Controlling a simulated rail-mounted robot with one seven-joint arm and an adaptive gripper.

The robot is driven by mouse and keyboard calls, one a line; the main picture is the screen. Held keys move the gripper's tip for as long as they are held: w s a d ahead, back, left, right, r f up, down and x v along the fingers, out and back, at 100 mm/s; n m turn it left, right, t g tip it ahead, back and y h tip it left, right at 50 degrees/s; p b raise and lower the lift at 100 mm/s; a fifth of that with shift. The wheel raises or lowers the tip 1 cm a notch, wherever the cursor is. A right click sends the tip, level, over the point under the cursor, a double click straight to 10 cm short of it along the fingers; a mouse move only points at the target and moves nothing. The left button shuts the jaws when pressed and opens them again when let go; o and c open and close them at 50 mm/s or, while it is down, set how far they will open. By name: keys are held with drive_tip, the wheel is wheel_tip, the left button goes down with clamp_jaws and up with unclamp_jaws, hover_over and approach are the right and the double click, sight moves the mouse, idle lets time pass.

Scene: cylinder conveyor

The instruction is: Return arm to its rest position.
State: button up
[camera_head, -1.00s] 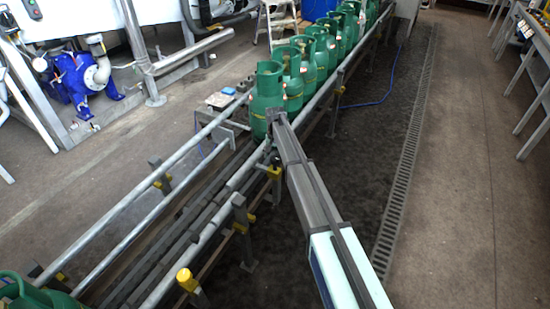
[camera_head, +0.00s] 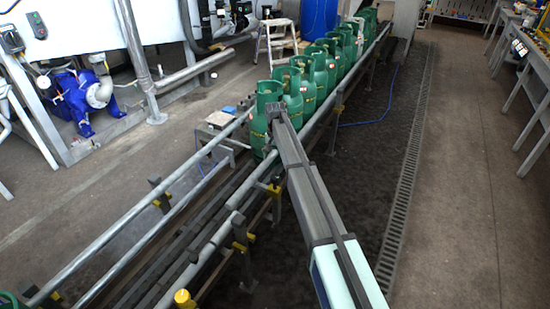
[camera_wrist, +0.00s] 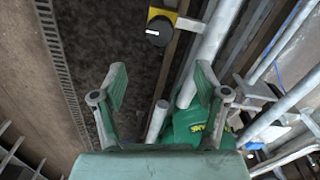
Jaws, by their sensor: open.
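My arm reaches from the lower right of the head view to the near end of a row of green gas cylinders. Its dark end (camera_head: 277,110) overlaps the edge of the nearest cylinder (camera_head: 262,125) in the picture; I cannot tell whether they touch. In the wrist view my gripper (camera_wrist: 161,78) is open, its two fingers wide apart with nothing held between them. A green cylinder (camera_wrist: 185,124) shows behind the right finger, partly hidden by the finger and my wrist housing.
The conveyor rails (camera_head: 165,210) run from lower left to the upper middle, with yellow-capped posts (camera_head: 184,299) along them. A yellow and black fitting (camera_wrist: 160,26) is near the rail. A blue pump (camera_head: 85,95) stands left. The floor (camera_head: 470,190) on the right is open.

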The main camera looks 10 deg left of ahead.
drive_tip(key=s+d+f+n+g, duration=0.1)
drive_tip(key=s+d+f, duration=0.6)
drive_tip(key=s, duration=0.5)
drive_tip(key=s+d+f+n, duration=0.1)
drive_tip(key=s+d+f, duration=0.4)
drive_tip(key=s+f, duration=0.6)
drive_tip(key=s+d+f+n+g, duration=0.1)
drive_tip(key=s+d+f, duration=0.55)
drive_tip(key=s, duration=0.65)
drive_tip(key=s+d+f+g, duration=0.1)
drive_tip(key=s+d, duration=0.1)
drive_tip(key=s, duration=0.9)
drive_tip(key=s+d+f+g+p, duration=0.1)
drive_tip(key=s+d+f+g, duration=0.1)
drive_tip(key=s, duration=1)
drive_tip(key=s+d+f+m+g, duration=0.1)
drive_tip(key=s+d, duration=0.3)
drive_tip(key=s, duration=0.7)
drive_tip(key=shift+s+f+g+p, duration=0.35)
drive_tip(key=shift+f+g, duration=0.05)
drive_tip(key=shift+f, duration=0.35)
